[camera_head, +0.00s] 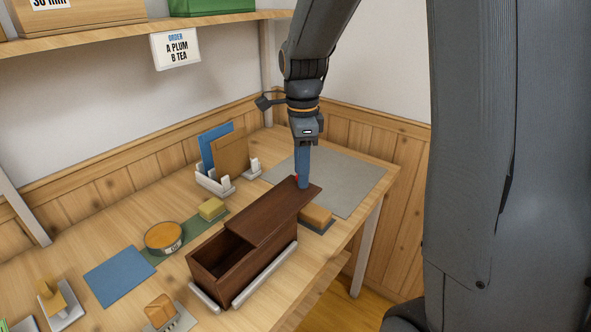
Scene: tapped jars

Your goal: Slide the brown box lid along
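The brown box (238,278) stands on the wooden table, long and dark, between pale rails. Its brown lid (268,213) lies along the top, displaced toward the far right end and overhanging there. The near left part of the box is uncovered and its dark inside shows; I make out no contents. My gripper (303,186) points down at the lid's far right end, its blue fingers at or very near it. A small bit of red shows beside the fingertips. The fingers overlap in this view, so their opening and exact contact are hidden.
An orange-brown block (317,216) sits under the lid's overhang side. A round tin (164,238), a yellow block (212,209) and a blue mat (119,276) lie left of the box. A rack (214,181) holds upright boards behind. A grey mat (345,178) is largely clear.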

